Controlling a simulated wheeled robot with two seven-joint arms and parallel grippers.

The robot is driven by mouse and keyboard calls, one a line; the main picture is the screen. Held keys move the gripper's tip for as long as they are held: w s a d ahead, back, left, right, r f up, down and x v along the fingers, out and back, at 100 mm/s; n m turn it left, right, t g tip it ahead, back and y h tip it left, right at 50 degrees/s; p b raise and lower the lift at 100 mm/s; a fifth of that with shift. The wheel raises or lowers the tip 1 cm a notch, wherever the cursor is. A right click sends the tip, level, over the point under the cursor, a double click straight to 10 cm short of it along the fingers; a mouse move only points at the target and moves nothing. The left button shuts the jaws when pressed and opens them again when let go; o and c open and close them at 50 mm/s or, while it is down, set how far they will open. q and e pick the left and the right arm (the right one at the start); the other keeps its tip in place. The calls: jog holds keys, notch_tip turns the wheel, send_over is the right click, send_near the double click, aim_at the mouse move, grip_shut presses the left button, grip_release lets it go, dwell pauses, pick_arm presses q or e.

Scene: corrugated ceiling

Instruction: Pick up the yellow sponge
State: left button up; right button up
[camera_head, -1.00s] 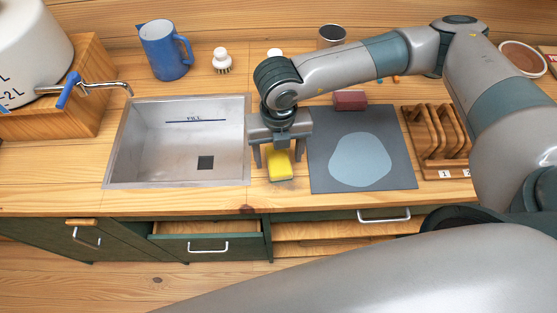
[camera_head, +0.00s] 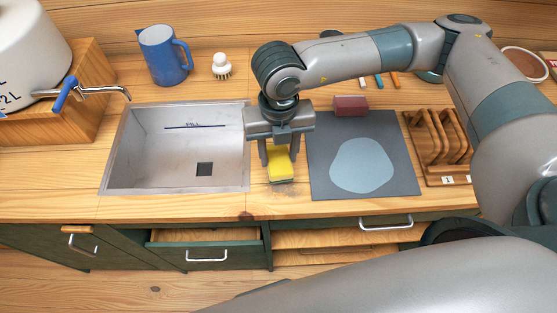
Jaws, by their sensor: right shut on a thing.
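The yellow sponge (camera_head: 281,170) is on the strip of wooden counter between the sink and the grey mat, with a darker layer along its lower edge. My right gripper (camera_head: 280,158) points down over it, its two fingers on either side of the sponge, shut on it. The sponge's upper end is partly hidden by the gripper. I cannot tell whether the sponge touches the counter or is just above it. My left gripper is not in view.
The sink (camera_head: 180,175) is to the left, with a blue jug (camera_head: 163,56) and a white brush (camera_head: 221,66) behind it. A grey mat (camera_head: 400,181), a dark red block (camera_head: 350,106) and a wooden rack (camera_head: 436,140) are to the right. A drawer (camera_head: 207,254) below stands partly open.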

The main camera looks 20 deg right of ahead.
jog(key=s+a+r+p, duration=0.1)
jog(key=s+r+p, duration=0.6)
jog(key=s+p, duration=0.4)
jog(key=shift+s+a+r+p, duration=0.3)
jog(key=shift+a+r+p, duration=0.1)
jog(key=shift+p, duration=0.15)
jog(key=shift+w, duration=0.1)
dwell(2.8)
